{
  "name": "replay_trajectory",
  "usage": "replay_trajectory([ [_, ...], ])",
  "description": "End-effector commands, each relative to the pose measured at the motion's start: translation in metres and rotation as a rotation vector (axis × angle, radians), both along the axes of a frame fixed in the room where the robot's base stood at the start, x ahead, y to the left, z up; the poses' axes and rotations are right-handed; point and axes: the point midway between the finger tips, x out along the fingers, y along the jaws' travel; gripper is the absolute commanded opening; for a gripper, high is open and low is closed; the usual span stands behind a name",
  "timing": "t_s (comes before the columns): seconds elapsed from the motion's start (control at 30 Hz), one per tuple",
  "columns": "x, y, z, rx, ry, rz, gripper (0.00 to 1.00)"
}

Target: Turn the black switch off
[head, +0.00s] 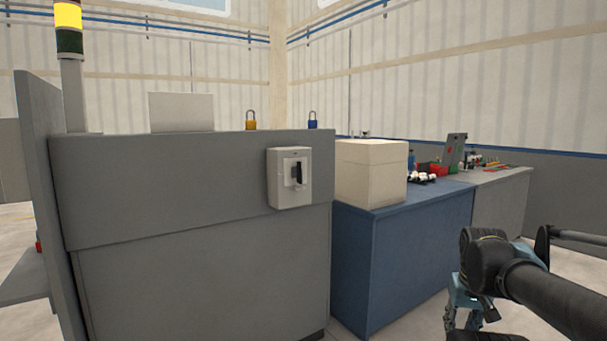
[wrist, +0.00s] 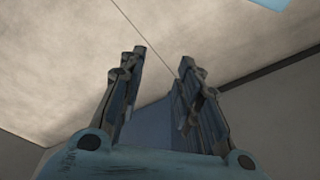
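The black switch (head: 297,174) is a black handle on the front of a light grey switch box (head: 276,190). The handle looks upright. The box is fixed to the face of a grey cabinet (head: 200,280) in the head view. My gripper (head: 463,325) hangs at the lower right of the head view, well to the right of the switch and lower in the picture. In the wrist view my gripper (wrist: 160,70) has its two fingers apart with nothing between them. The switch is not in the wrist view.
A blue cabinet (head: 395,260) with a cream box (head: 371,172) on top stands right of the grey cabinet. A yellow padlock (head: 251,123) and a blue padlock (head: 313,123) are on the grey cabinet's top. A signal light (head: 69,40) rises at left. Floor shows around my gripper.

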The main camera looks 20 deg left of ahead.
Motion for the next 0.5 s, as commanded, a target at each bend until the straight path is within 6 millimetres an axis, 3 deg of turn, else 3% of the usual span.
replay_trajectory([
  [0.07,0.007,0.01,0.004,0.04,-0.022,-0.018,0.31],
  [0.17,0.032,0.037,0.018,0.15,-0.068,-0.072,0.31],
  [0.27,0.066,0.08,0.043,0.328,-0.118,-0.167,0.31],
  [0.5,0.145,0.193,0.127,0.85,-0.111,-0.479,0.31],
])
